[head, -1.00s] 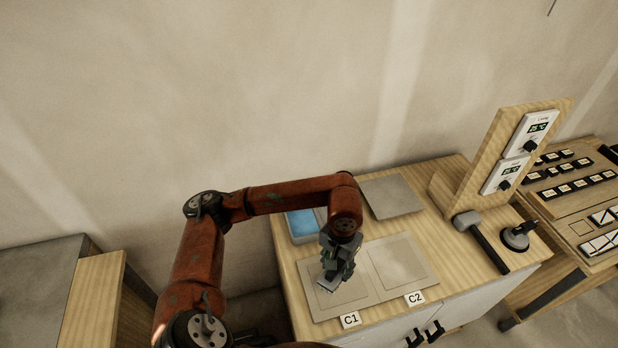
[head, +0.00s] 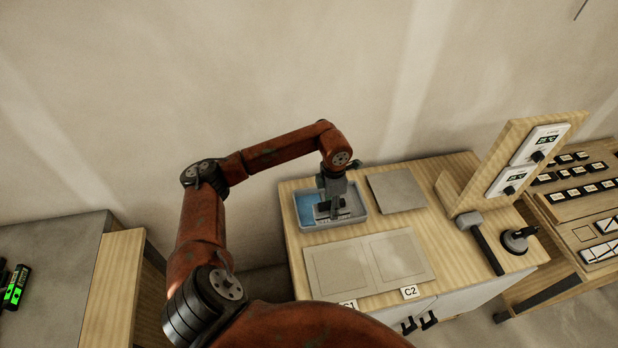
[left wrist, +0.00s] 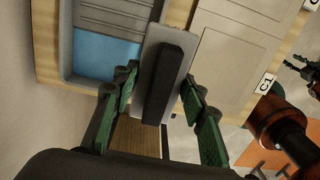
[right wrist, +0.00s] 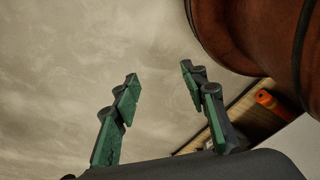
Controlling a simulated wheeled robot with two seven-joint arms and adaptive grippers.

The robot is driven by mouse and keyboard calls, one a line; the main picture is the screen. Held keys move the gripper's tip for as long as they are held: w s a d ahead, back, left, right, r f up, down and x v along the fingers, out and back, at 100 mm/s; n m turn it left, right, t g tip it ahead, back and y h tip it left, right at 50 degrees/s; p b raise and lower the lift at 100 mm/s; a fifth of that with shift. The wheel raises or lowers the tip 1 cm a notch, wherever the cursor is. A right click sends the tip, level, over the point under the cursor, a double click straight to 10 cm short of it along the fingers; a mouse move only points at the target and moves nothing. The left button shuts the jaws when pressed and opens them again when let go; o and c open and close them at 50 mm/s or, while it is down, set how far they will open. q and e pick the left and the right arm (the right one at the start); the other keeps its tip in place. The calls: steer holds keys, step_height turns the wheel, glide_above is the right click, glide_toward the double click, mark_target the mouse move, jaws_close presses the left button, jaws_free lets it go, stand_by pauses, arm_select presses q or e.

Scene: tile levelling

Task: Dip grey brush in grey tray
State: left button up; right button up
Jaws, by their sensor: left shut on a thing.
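The grey tray (head: 358,217) sits at the back left of the wooden bench, with a blue area (head: 308,207) at its left and a grey ribbed part (left wrist: 112,17) beside it. My left gripper (head: 333,205) points down over the tray, shut on the grey brush. In the left wrist view the brush shows as a flat grey plate with a dark bar (left wrist: 165,80) between the fingers. In the head view the gripper partly hides it, and I cannot tell whether it touches the tray bottom. My right gripper (right wrist: 160,88) is open and empty, outside the head view.
A pale board with panels marked C1 and C2 (head: 410,292) lies in front of the tray. A grey square plate (head: 396,190) lies right of it. A mallet (head: 482,245), a suction cup (head: 517,239) and a wooden stand with two controllers (head: 513,180) are further right.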

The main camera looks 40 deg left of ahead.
arm_select(q)
steer(key=w+a+r+n+p, duration=0.2)
steer(key=a+n+p, duration=0.3)
steer(key=a+n, duration=0.9)
arm_select(e)
step_height(320, 180, up, 5)
steer(key=s, duration=0.2)
arm_select(q)
steer(key=d+f+n+b, duration=0.1)
steer(key=f+b, duration=0.1)
steer(key=f, duration=0.1)
steer(key=d+f+n+b, duration=0.1)
steer(key=f+b, duration=0.1)
steer(key=f, duration=0.2)
steer(key=d+f+n+b, duration=0.1)
steer(key=f+b, duration=0.1)
steer(key=f, duration=0.2)
steer(key=shift+d+f+n+b, duration=0.15)
steer(key=shift+n+b, duration=0.25)
steer(key=shift+f+b, duration=0.6)
steer(key=shift+f, duration=0.35)
arm_select(e)
step_height(320, 180, down, 7)
steer(key=shift+w+a+f, duration=0.2)
steer(key=shift+w+a, duration=0.15)
steer(key=shift+w, duration=0.1)
steer(key=shift+d, duration=0.2)
